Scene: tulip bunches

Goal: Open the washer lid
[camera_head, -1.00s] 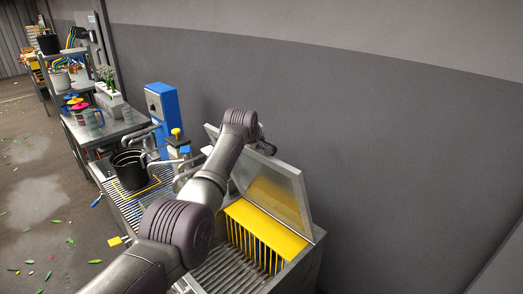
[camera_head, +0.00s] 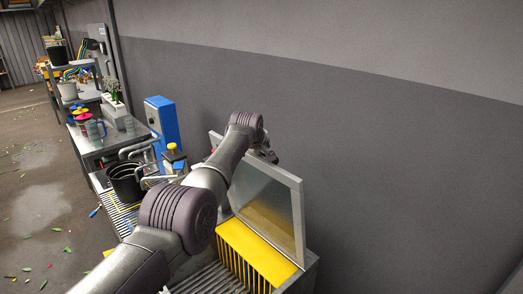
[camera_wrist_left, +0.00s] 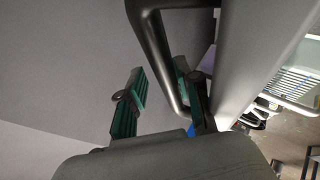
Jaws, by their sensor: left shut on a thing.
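The washer lid (camera_head: 285,207) is a metal-framed panel that stands raised, close to upright, at the back of the washer (camera_head: 307,277). A yellow strip with hanging slats (camera_head: 258,252) shows at the washer's opening below it. My left arm crosses in front of the lid's left part. My left gripper (camera_head: 265,150) is at the lid's top edge, partly hidden by the wrist. In the left wrist view the dark handle bar (camera_wrist_left: 155,50) runs down between the fingers of my left gripper (camera_wrist_left: 166,100), which is shut on it. My right gripper is not in view.
A black bucket (camera_head: 124,182) stands on the slatted bench left of the washer. A blue box (camera_head: 162,124) and a yellow-topped item (camera_head: 172,147) stand behind. A grey wall (camera_head: 410,150) runs close behind the lid. Leaves lie on the floor at left.

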